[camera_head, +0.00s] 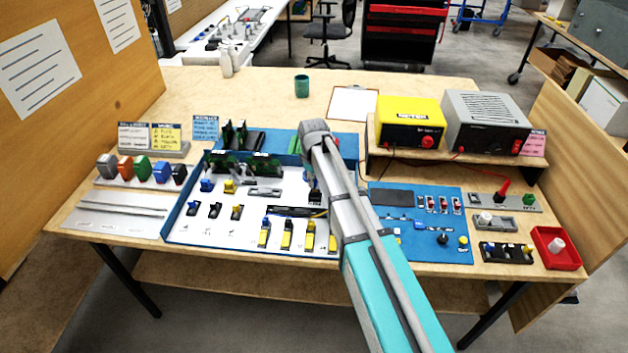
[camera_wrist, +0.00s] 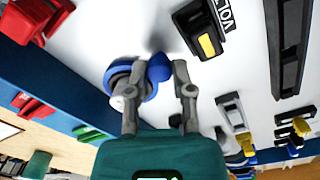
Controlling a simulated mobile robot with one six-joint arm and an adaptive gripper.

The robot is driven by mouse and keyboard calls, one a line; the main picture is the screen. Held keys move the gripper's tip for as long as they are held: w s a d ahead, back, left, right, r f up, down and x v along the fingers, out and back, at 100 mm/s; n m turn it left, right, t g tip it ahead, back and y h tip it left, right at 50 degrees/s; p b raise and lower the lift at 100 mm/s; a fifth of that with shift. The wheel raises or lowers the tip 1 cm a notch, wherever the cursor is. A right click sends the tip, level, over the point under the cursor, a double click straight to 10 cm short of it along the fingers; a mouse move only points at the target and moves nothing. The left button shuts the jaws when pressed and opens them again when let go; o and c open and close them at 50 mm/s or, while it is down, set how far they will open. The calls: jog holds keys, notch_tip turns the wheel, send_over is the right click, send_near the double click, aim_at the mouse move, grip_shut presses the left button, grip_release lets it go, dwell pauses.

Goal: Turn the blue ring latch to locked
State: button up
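The blue ring latch (camera_wrist: 122,80) shows in the wrist view, a round blue ring around a pale hub with a blue knob (camera_wrist: 159,68) at its right side. It sits on the white panel (camera_wrist: 205,85) near the panel's blue edge. My gripper (camera_wrist: 160,70) has its two grey fingers apart, with the blue knob between their tips. Some gap seems to show beside the knob, so the fingers look open around it. The left finger covers part of the ring. In the head view my arm hides the latch and most of the gripper.
A black module with a yellow window (camera_wrist: 206,44) stands right of the knob. Red parts (camera_wrist: 35,18) are at the upper left, and yellow-and-black connectors (camera_wrist: 292,130) at the lower right. In the head view a blue mat (camera_head: 385,240) with parts lies right of the panel.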

aim_at(303, 187)
grip_shut()
jog(key=shift+a+m, duration=0.15)
jog(key=shift+m, duration=0.15)
jog(key=a+m, duration=0.1)
jog(key=m, duration=0.1)
jog(key=a+m, duration=0.1)
jog(key=m, duration=0.1)
jog(key=shift+w+a+m, duration=0.2)
jog(key=shift+a+m, duration=0.2)
jog(key=shift+m, duration=0.65)
jog(key=shift+w+a+m, duration=0.15)
jog(key=shift+a+m, duration=0.25)
jog(key=shift+m, duration=0.65)
jog(key=o, duration=0.7)
grip_release()
jog(key=shift+s+d, duration=0.1)
